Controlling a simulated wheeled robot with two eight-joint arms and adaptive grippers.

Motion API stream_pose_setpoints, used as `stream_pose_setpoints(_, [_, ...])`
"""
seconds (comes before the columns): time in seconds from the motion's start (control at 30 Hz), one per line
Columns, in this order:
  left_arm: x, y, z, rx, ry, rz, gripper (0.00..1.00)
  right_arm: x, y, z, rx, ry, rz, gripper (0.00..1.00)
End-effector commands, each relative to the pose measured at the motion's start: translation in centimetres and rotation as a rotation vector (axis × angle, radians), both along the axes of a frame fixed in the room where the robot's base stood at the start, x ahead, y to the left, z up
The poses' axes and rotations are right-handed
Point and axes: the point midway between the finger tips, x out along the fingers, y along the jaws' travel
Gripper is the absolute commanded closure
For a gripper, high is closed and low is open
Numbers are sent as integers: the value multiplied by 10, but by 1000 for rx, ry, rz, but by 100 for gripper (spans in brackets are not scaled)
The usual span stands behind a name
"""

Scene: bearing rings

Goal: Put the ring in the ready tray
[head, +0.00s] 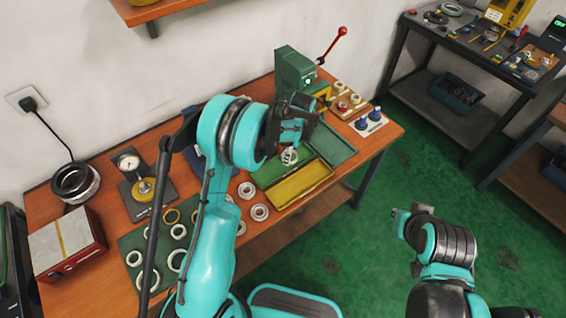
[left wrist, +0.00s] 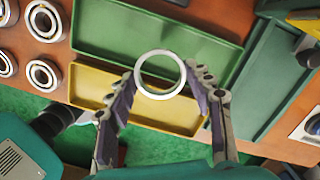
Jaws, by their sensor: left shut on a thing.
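My left gripper (head: 289,150) is shut on a pale ring, held above the trays. In the left wrist view the ring (left wrist: 161,52) sits between the two fingertips (left wrist: 162,76), its hole facing the camera. Below it are a long green tray (left wrist: 110,37) and a yellow tray (left wrist: 82,86) side by side. In that view the ring overlaps the edge between them. In the head view the yellow tray (head: 300,188) is at the table's front edge; my arm partly hides the green tray (head: 268,174). No label shows which is the ready tray.
Several rings (head: 260,212) lie left of the trays, some on a green mat (head: 130,243). A green press (head: 294,70) with a red-knobbed lever stands behind. A dial gauge (head: 128,162) stands at the left. A green surface (head: 332,146) lies right of the trays.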

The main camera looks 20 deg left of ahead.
Motion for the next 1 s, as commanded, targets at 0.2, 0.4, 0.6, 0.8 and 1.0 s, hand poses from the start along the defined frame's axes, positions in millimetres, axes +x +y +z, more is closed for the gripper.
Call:
stream_pose_setpoints(0.2, [1, 25, -16, 0, 0, 0, 80, 0, 0, -6, 0, 0, 0, 100])
stream_pose_setpoints(0.4, [2, 27, -35, 0, 0, -1, 80, 0, 0, -12, 0, 0, 0, 100])
stream_pose_setpoints(0.6, [1, 26, -57, 0, 0, -1, 80, 0, 0, -19, 0, 0, 0, 100])
stream_pose_setpoints(0.8, [1, 26, -56, 0, 0, -1, 80, 0, 0, -18, 0, 0, 0, 100])
stream_pose_setpoints(1.0, [1, 26, -59, 0, 0, -1, 35, 0, 0, -22, 0, 0, 0, 100])
